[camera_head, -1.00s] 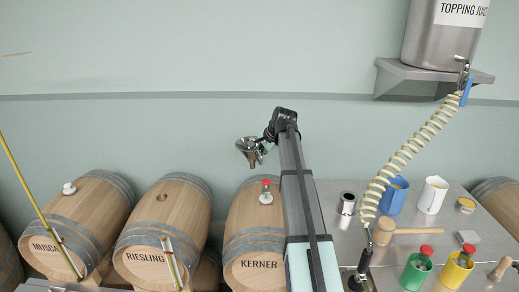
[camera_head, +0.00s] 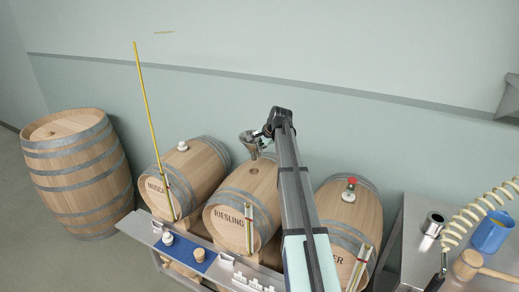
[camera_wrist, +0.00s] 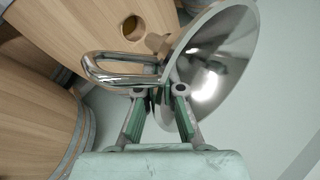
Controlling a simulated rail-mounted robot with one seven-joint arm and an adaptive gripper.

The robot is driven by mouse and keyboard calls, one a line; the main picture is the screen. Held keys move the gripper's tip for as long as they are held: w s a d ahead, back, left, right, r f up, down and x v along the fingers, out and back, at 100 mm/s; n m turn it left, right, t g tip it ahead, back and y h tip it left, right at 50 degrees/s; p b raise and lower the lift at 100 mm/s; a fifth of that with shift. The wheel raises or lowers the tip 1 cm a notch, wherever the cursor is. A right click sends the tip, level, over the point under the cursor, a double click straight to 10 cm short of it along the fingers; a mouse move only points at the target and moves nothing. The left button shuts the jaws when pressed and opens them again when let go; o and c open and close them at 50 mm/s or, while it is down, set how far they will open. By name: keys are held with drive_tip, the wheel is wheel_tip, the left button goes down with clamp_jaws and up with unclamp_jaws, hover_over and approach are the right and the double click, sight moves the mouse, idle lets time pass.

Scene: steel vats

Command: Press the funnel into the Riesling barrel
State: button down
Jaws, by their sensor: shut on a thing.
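The steel funnel (camera_head: 250,141) hangs from my gripper (camera_head: 268,130) above the far side of the Riesling barrel (camera_head: 228,226). The barrel lies on its side with an open bung hole (camera_head: 254,171) on top. In the wrist view my gripper (camera_wrist: 160,92) is shut on the funnel's looped handle (camera_wrist: 110,70). The funnel's shiny bowl (camera_wrist: 215,75) is tilted in that picture, with its short spout near the open hole (camera_wrist: 131,28). The spout is apart from the hole, which is empty. The exact gap in height cannot be told.
The Muscat barrel (camera_head: 196,172), with a white bung, stands left of the Riesling barrel. The Kerner barrel (camera_head: 352,212), with a red-topped bung, is on the right, partly behind my arm. A tall yellow stick (camera_head: 150,110) rises at the Muscat barrel. A bench (camera_head: 405,230) is at right.

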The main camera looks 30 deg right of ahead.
drive_tip(key=shift+w+a+r, duration=0.15)
drive_tip(key=shift+w, duration=0.15)
drive_tip(key=shift+d, duration=0.2)
drive_tip(key=shift+f+b, duration=0.95)
drive_tip(key=shift+f, duration=1.85)
drive_tip(key=shift+f, duration=0.15)
drive_tip(key=shift+f+b, duration=0.75)
drive_tip(key=shift+f, duration=1.05)
drive_tip(key=shift+f+b, duration=0.6)
drive_tip(key=shift+f, duration=1)
